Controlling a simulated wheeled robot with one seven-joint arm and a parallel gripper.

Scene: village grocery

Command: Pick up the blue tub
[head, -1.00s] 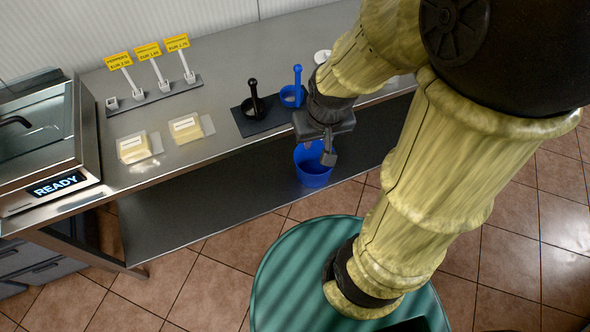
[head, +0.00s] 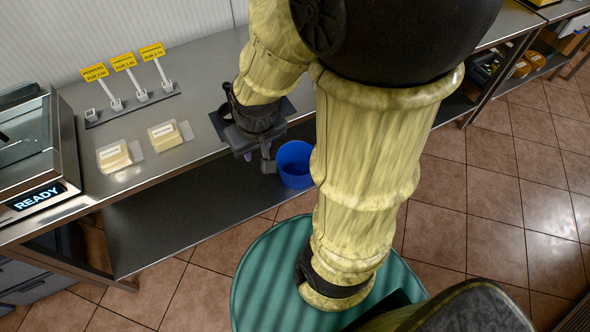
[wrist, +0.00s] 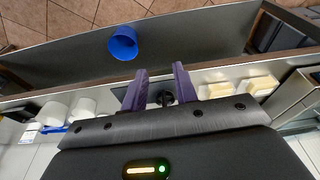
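The blue tub (head: 294,165) stands with its open mouth up on the dark lower shelf under the counter, towards the shelf's front edge. In the wrist view the tub (wrist: 123,43) is beyond the fingertips and to their left. My gripper (head: 262,160) is in front of the counter's edge, to the left of the tub and apart from it. In the wrist view my gripper (wrist: 159,72) shows two purple fingers spread apart, with nothing held between them. My forearm hides part of the counter behind the tub.
The steel counter (head: 200,158) overhangs the lower shelf (head: 170,225). Two butter packs (head: 114,156) (head: 165,136), price signs (head: 124,62) and a scale (head: 36,150) are on its left. White cups (wrist: 55,112) show in the wrist view. The tiled floor in front is clear.

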